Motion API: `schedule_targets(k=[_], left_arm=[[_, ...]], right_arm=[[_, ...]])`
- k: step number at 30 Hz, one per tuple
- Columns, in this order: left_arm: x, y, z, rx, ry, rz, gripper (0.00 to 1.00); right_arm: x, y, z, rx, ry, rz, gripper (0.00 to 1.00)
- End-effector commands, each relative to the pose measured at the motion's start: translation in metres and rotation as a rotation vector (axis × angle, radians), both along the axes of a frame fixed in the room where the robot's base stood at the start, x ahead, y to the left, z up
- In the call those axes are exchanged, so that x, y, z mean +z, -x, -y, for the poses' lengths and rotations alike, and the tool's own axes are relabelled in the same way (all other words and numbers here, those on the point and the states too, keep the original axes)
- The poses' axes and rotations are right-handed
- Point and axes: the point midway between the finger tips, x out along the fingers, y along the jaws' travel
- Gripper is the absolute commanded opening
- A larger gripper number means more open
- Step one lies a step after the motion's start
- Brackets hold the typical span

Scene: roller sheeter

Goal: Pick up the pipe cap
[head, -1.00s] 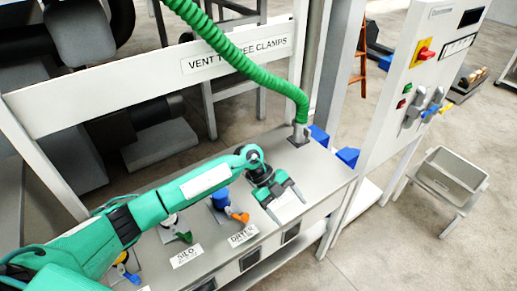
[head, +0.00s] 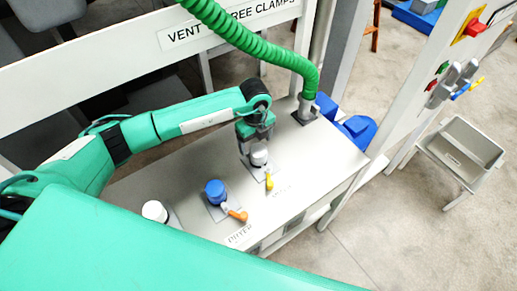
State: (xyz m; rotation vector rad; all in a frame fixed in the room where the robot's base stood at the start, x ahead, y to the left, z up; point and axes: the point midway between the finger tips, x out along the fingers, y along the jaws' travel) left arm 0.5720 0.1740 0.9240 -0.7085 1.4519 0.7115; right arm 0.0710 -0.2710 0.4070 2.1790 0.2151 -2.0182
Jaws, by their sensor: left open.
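My left gripper (head: 258,145) points down at the far part of the grey bench top, open. Its fingers are at a white-topped fitting (head: 260,159) with a yellow lever (head: 269,181). I cannot tell whether they touch it or are just above it. Nearer stand a blue-capped fitting (head: 215,191) with an orange lever (head: 237,214) and another white-topped fitting (head: 154,211). Which of these tops is the pipe cap is not clear from the picture. My right gripper is not in view.
A green hose (head: 265,48) comes down to a grey port (head: 305,112) right of my gripper. A white sign rail (head: 130,50) runs behind the bench (head: 320,155). Blue objects (head: 358,130) sit past its right end. A grey bin (head: 460,150) stands on the floor at right.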

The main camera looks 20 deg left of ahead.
Motion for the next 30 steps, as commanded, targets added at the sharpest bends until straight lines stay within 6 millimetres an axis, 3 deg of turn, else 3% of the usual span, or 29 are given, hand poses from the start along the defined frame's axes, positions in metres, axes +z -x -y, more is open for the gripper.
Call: schedule_targets(k=[7,16,24,25,30], left_arm=[[-0.016,0.0,0.004,-0.002,0.002,-0.001,0.78],[-0.056,-0.001,0.009,-0.001,0.001,-0.001,0.78],[-0.062,-0.001,0.009,-0.002,0.002,0.001,0.78],[-0.062,-0.001,0.009,-0.002,0.002,0.001,0.76],[-0.061,-0.001,0.009,-0.001,0.002,0.001,0.43]], right_arm=[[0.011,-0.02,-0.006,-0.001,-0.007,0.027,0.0],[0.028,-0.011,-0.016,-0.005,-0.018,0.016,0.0],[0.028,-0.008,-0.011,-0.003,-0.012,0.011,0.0],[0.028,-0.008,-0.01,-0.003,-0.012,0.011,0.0],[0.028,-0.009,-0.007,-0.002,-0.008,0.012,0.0]])
